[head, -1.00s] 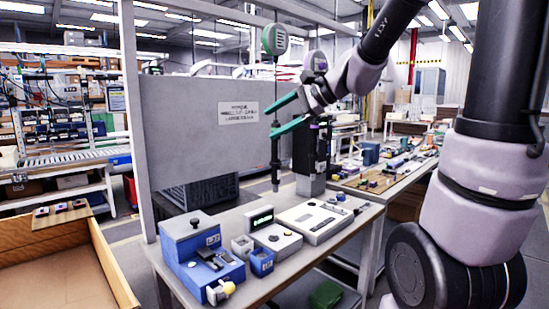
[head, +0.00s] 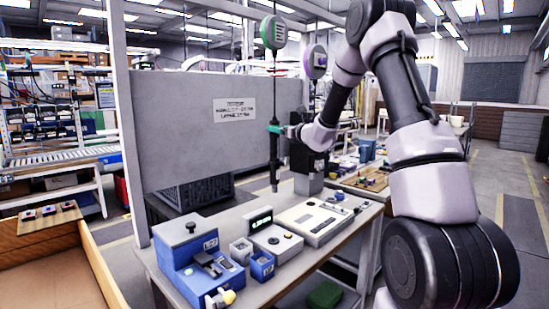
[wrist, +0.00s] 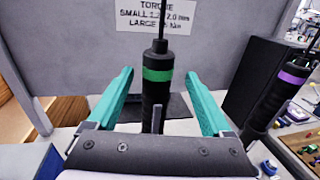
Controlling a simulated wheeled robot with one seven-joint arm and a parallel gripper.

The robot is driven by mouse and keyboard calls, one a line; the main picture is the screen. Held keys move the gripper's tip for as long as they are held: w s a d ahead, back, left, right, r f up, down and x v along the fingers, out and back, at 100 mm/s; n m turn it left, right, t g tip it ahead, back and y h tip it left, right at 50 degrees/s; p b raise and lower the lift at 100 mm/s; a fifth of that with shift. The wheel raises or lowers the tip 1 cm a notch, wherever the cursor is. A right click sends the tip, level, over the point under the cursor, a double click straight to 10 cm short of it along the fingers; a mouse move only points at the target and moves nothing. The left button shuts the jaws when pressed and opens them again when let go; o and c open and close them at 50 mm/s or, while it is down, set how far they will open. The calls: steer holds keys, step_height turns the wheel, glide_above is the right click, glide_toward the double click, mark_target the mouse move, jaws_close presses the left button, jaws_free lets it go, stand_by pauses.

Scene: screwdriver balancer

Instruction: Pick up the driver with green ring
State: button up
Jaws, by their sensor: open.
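The driver with the green ring (head: 274,160) hangs upright on a cable from the green-faced balancer (head: 273,32), above the bench. In the wrist view this dark driver (wrist: 156,98) stands between my two teal fingers, its green band at about fingertip height. My gripper (wrist: 160,74) is open, with a visible gap on each side of the driver, so it does not hold it. In the head view my gripper (head: 280,130) is at the driver's upper part, seen nearly edge-on. Contact cannot be judged there.
A purple-ringed driver (wrist: 283,90) hangs to the right, below the purple-faced balancer (head: 315,61). A grey panel (head: 215,150) with a label stands behind.

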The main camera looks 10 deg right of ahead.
steer(key=x, duration=0.6)
steer(key=shift+a, duration=0.2)
steer(key=shift+f, duration=0.1)
jaws_close()
stand_by(1.1)
